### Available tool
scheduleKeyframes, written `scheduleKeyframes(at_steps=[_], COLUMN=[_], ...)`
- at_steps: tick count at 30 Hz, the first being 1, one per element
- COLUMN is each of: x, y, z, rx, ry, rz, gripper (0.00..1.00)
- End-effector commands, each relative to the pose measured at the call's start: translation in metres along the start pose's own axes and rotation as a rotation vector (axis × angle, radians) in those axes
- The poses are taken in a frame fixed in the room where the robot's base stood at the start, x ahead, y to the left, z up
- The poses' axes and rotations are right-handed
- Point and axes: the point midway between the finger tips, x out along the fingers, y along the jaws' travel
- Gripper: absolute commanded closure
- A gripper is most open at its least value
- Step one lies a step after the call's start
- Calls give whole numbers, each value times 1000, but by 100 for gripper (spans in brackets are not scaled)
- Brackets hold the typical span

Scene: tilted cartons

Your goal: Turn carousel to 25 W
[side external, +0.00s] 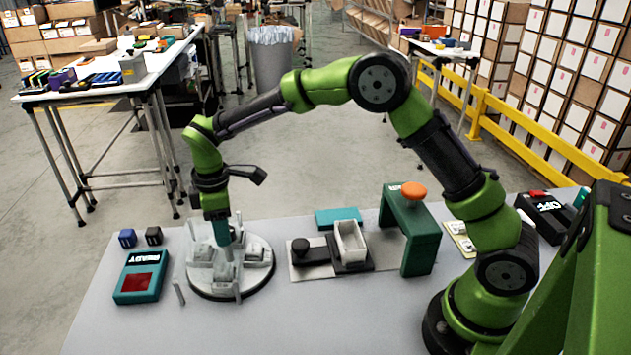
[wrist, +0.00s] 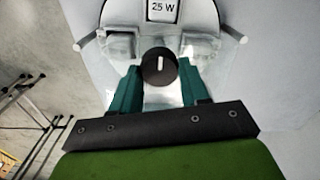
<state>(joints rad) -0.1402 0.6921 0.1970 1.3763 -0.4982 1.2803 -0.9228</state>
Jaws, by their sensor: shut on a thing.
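The carousel (side external: 207,286) is a round white turntable with several upright grey compartments, standing on the left part of the table. My gripper (side external: 226,252) points straight down over its middle. In the wrist view, its two teal fingers are shut on the dark round knob (wrist: 158,68), which has a short white mark pointing to the top of the picture. The 25 W label (wrist: 190,8) shows at the top of the wrist view, a little right of the knob. In the side view the knob is hidden by the fingers, and the compartment labels are too small to read.
A teal box with a red screen marked READY (side external: 140,283) stands left of the carousel, with two small dark cubes behind it. A plate with a black knob and a white open bin (side external: 350,243) stands to the right, then a green arch with an orange button (side external: 414,191).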

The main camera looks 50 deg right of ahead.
Motion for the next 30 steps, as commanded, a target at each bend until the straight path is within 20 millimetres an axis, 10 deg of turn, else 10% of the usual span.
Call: scheduleKeyframes(at_steps=[29, 30], x=[-2, -2], y=[0, 0], z=[0, 0], rx=[-121, -121], ry=[3, 3], rz=[2, 2], gripper=[100, 53])
